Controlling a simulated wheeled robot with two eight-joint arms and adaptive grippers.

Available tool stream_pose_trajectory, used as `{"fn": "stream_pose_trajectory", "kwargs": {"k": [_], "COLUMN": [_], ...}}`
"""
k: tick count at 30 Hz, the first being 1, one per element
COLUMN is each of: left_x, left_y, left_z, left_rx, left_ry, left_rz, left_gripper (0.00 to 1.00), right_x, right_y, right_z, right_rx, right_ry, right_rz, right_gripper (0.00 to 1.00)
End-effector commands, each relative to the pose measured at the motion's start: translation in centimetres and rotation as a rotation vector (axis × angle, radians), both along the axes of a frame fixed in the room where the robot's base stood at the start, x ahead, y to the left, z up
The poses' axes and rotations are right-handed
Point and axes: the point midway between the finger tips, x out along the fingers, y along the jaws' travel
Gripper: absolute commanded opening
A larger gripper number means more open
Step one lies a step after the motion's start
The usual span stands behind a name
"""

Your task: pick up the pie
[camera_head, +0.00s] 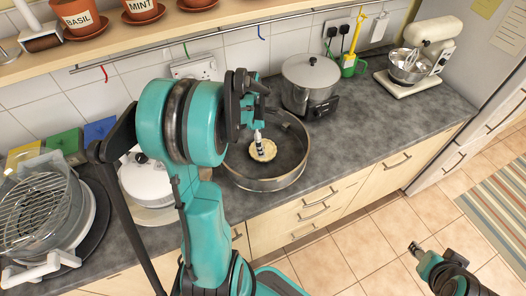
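The pie (264,153) is small, round and pale golden, and lies inside a wide round metal pan (274,185) on the grey counter. My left gripper (259,141) points down at the pie's upper edge, with its fingertips over or touching it; I cannot tell which. Its fingers are small here and partly hidden by my arm, so I cannot tell whether they are open or shut on the pie. My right gripper (414,247) is away from the counter, over the tiled floor at the lower right; its finger state is unclear.
A lidded steel pot (310,78) stands just behind the pan. A stand mixer (432,45) is at the far right. The counter (385,115) right of the pan is clear.

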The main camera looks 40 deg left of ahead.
Motion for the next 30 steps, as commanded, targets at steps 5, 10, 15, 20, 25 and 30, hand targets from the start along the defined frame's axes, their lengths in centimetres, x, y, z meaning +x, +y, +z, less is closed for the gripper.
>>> {"fn": "stream_pose_trajectory", "kwargs": {"k": [5, 10, 15, 20, 25, 30], "left_x": [0.2, 0.4, 0.5, 0.5, 0.5, 0.5], "left_y": [-0.1, -0.2, -0.3, -0.3, -0.3, -0.3], "left_z": [-2.6, -5.1, -6.0, -5.9, -5.9, -5.9], "left_rx": [0.001, 0.002, 0.002, 0.002, 0.002, 0.002], "left_ry": [-0.001, -0.002, -0.002, -0.002, -0.002, -0.002], "left_rz": [-0.003, -0.004, -0.005, -0.005, -0.005, -0.005], "left_gripper": [1.00, 1.00, 1.00, 1.00, 0.60, 0.52], "right_x": [0.0, 0.0, 0.0, 0.0, 0.0, 0.0], "right_y": [0.0, 0.0, 0.0, 0.0, 0.0, 0.0], "right_z": [-1.0, -1.9, -2.1, -2.0, -2.0, -2.0], "right_rx": [0.000, 0.000, 0.000, 0.000, 0.000, 0.000], "right_ry": [0.000, 0.000, 0.000, 0.000, 0.000, 0.000], "right_rz": [0.000, 0.000, 0.000, 0.000, 0.000, 0.000], "right_gripper": [0.42, 0.42, 0.42, 0.42, 0.42, 0.42]}}
